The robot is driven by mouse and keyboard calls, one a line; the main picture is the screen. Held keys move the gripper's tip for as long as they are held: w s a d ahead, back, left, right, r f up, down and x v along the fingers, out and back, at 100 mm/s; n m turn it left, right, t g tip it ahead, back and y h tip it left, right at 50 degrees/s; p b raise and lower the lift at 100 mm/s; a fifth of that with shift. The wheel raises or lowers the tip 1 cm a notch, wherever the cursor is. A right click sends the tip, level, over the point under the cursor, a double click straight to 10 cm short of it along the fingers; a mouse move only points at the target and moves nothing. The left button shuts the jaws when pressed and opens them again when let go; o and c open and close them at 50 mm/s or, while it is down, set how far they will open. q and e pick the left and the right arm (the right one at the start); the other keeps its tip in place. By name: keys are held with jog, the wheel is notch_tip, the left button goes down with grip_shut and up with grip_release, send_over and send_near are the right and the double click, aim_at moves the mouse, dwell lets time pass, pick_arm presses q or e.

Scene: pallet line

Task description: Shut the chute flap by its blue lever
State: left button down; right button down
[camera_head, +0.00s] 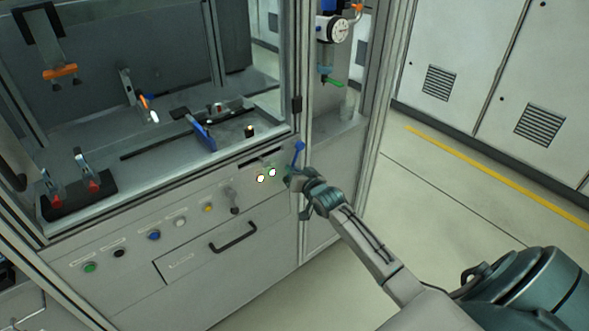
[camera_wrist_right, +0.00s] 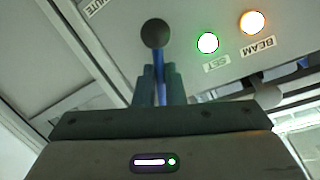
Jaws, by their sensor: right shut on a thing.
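The blue lever (camera_head: 299,150) stands at the right end of the cabinet's front panel, beside the corner post. My right gripper (camera_head: 291,178) is at the lower part of the lever. In the right wrist view, the two fingers (camera_wrist_right: 160,78) are shut on the blue lever's shaft (camera_wrist_right: 160,92), one on each side. A dark round knob (camera_wrist_right: 155,33) shows just beyond the fingertips. A partly cut-off label ending in "UTE" is at the top left there. I cannot make out the chute flap for certain. My left gripper is not in view.
Two lit lamps (camera_head: 267,175) sit on the panel left of my gripper; one label reads "BEAM". Several buttons and a drawer handle (camera_head: 233,237) lie further left. A dial gauge (camera_head: 333,30) hangs above. The floor (camera_head: 450,200) at right is clear.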

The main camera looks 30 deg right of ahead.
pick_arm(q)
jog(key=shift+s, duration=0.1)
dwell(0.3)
pick_arm(e)
jog(key=c, duration=1.5)
grip_release()
jog(key=shift+a, duration=0.1)
